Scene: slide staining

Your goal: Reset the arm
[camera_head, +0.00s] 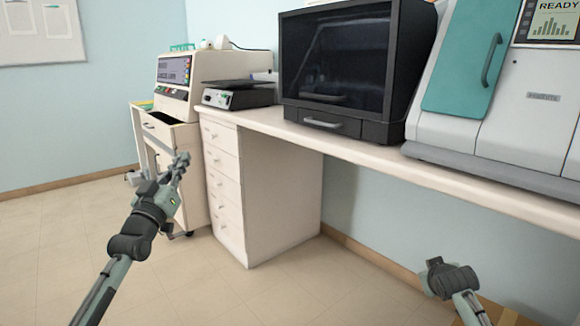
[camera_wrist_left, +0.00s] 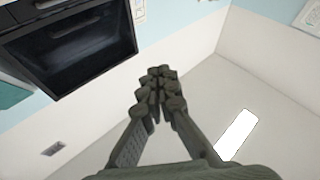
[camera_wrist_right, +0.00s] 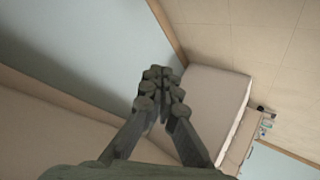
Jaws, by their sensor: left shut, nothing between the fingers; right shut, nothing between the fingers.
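My left arm comes in from the lower left of the head view. Its gripper (camera_head: 181,162) is raised in front of the drawer cabinet and points up and to the right. In the left wrist view the left gripper's fingertips (camera_wrist_left: 158,82) meet, with nothing between them. My right arm shows only in part at the lower right of the head view; its fingers are not seen there. In the right wrist view the right gripper's fingertips (camera_wrist_right: 160,85) are together and empty. Neither gripper touches anything in these views.
A long white bench (camera_head: 350,150) runs along the wall on a drawer cabinet (camera_head: 222,185). It bears a dark-fronted machine (camera_head: 335,65), a small scale-like device (camera_head: 238,95) and a large white-and-teal machine (camera_head: 530,110). A cart (camera_head: 165,135) with a control unit (camera_head: 175,75) stands left.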

